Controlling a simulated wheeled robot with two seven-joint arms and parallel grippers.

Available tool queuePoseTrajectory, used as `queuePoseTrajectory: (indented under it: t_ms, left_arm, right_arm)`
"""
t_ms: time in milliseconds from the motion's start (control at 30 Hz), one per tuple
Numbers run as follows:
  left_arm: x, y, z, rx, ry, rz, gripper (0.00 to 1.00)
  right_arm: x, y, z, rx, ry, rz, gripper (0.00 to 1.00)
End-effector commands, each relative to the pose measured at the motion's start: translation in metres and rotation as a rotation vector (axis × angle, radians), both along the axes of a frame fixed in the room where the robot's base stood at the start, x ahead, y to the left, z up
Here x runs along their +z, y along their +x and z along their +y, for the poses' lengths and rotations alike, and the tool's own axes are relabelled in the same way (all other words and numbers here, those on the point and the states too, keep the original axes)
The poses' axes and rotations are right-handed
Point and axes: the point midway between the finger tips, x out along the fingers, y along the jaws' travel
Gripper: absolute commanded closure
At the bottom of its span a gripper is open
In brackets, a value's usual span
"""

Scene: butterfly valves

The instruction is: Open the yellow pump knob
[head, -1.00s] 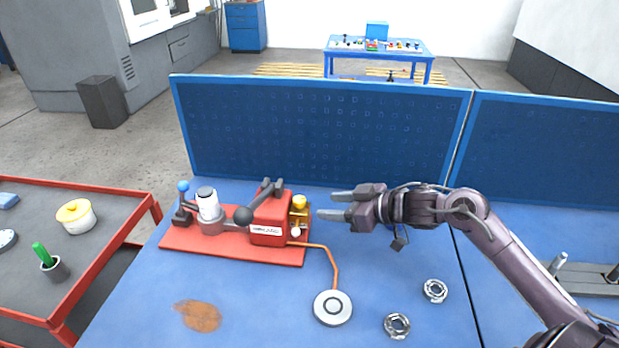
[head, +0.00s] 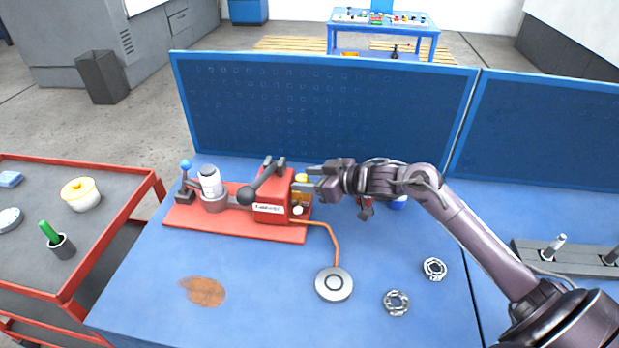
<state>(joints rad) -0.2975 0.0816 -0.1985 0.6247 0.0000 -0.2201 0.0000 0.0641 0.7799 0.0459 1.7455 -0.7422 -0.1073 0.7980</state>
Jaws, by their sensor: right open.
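The red pump (head: 272,208) stands on a red base plate (head: 240,230) on the blue workbench. Its yellow knob (head: 301,178) is on the pump's right side and is partly hidden by my right gripper. My right gripper (head: 302,179) comes in from the right with its fingers pointing left. Its jaws are open, with the fingertips at the yellow knob. I cannot tell whether they touch it. My left gripper is not in view.
A white cylinder (head: 210,182) and a blue-tipped lever (head: 186,166) are at the plate's left. An orange hose runs to a round grey disc (head: 333,284). Two metal rings (head: 396,302) lie at right. A blue panel (head: 320,110) stands behind. The front bench is mostly clear.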

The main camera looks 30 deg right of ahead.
Motion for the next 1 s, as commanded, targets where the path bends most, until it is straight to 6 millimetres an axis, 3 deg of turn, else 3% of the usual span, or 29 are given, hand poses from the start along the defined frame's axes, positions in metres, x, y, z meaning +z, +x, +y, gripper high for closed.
queuePoseTrajectory:
  t_ms: [133, 467, 767, 1000]
  left_arm:
    - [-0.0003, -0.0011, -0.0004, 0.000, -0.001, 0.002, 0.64]
    - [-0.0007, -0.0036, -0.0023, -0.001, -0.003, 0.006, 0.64]
    - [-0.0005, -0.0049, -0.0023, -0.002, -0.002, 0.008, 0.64]
    - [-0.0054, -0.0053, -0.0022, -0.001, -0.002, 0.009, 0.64]
  right_arm:
    - [-0.0002, -0.0002, -0.0002, 0.000, 0.000, 0.000, 0.53]
    - [-0.0001, -0.0003, -0.0004, 0.000, 0.000, 0.000, 0.95]
    - [0.0003, 0.0007, -0.0022, 0.045, -0.001, 0.000, 0.95]
    - [-0.0002, 0.0038, -0.0061, 0.188, -0.002, 0.000, 0.95]
